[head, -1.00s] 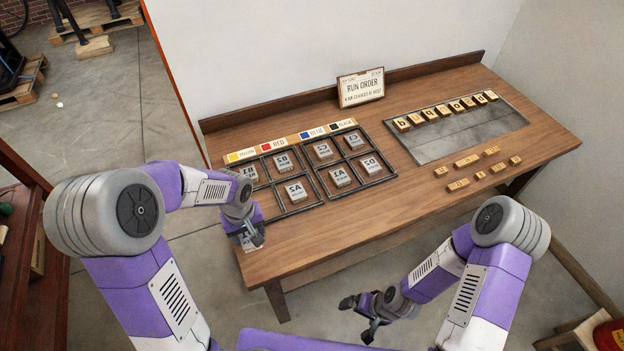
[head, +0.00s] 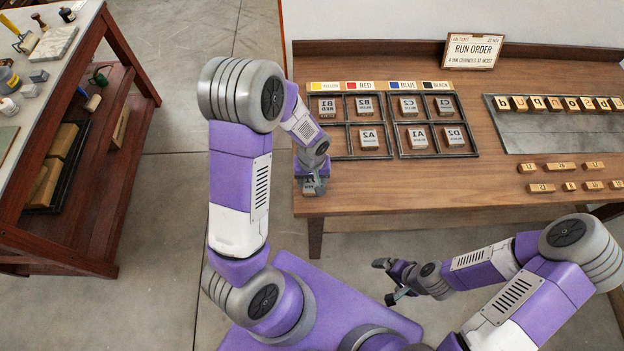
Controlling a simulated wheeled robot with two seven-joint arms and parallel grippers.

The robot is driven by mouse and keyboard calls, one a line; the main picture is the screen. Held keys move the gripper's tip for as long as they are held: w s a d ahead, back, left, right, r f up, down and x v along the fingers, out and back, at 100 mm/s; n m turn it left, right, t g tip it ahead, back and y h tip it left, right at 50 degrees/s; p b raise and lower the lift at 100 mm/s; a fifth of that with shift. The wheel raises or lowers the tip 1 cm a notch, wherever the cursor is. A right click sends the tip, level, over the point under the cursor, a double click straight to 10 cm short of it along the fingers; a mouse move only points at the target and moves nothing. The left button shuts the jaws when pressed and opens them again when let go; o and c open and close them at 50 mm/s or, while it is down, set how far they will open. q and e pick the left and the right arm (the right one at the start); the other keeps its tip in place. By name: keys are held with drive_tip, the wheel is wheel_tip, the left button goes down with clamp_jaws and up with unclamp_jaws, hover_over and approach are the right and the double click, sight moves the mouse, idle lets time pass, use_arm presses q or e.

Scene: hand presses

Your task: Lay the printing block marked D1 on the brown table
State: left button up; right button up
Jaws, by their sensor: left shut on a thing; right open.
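My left gripper (head: 314,178) is shut on a small printing block (head: 314,187) with a grey face. The mark on the block is too small to read surely. They are at the left front corner of the brown wooden table (head: 400,200); I cannot tell whether the block touches the top. My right gripper (head: 387,281) is open and empty, low in front of the table over the floor. A dark divided tray (head: 346,124) on the table holds blocks that look marked B1, B2 and A2; its front left compartment is empty.
A second dark tray (head: 435,121) holds more blocks. A grey composing area (head: 560,130) with lettered blocks lies to the right, with several loose wooden pieces (head: 560,166) before it. A run order sign (head: 473,51) stands behind. A reddish-brown cart (head: 100,200) with a pale top is at left.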

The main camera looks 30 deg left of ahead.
sight(312, 183)
use_arm(q)
drive_tip(key=o, duration=1.1)
drive_tip(key=shift+f, duration=0.1)
wheel_tip(312, 183, up, 12)
drive_tip(key=p, duration=0.2)
drive_tip(key=shift+r+p, duration=0.2)
drive_tip(key=shift+p, duration=0.15)
drive_tip(key=shift+s, duration=0.1)
